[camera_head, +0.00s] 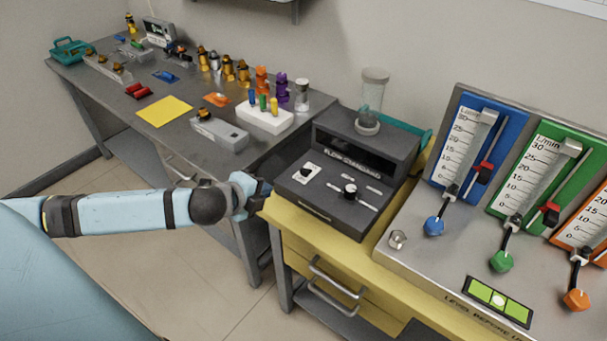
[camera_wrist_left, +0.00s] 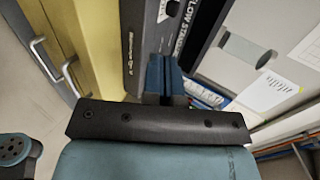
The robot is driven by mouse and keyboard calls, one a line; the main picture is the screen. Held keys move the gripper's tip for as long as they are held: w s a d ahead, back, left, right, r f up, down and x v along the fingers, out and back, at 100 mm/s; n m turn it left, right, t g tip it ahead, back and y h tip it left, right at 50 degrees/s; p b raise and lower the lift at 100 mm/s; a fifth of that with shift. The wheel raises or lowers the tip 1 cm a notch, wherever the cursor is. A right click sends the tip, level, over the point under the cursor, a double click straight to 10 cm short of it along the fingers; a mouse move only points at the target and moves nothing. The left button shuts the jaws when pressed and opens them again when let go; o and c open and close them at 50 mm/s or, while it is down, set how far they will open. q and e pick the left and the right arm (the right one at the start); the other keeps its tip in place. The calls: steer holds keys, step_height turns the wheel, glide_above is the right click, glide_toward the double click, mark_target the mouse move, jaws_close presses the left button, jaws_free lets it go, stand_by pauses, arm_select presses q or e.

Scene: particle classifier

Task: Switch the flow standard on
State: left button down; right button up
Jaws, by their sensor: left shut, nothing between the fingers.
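The flow standard (camera_head: 328,205) is a dark box on the yellow-topped cabinet, with a dark display window (camera_head: 355,151) and a clear glass cylinder (camera_head: 372,98) on top. My right gripper is not in view.
Right of the box, a sloped panel (camera_head: 408,262) carries blue, green and orange flow meters. Left and behind, a grey table (camera_head: 90,75) holds a white block (camera_head: 265,119) with coloured pegs, a yellow sheet (camera_head: 164,111) and several small parts. Drawer handles (camera_head: 335,278) face the front.

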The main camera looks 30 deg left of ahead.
arm_select(q)
glide_toward(303, 174)
steer(key=w+f, duration=0.2)
steer(key=f, duration=0.1)
steer(key=shift+w+f+b, duration=0.15)
steer(key=shift+f+b, duration=0.1)
steer(key=shift+b, duration=0.05)
steer(key=shift+w, duration=1.2)
steer(key=shift+w+d, duration=0.15)
steer(key=shift+w, duration=0.6)
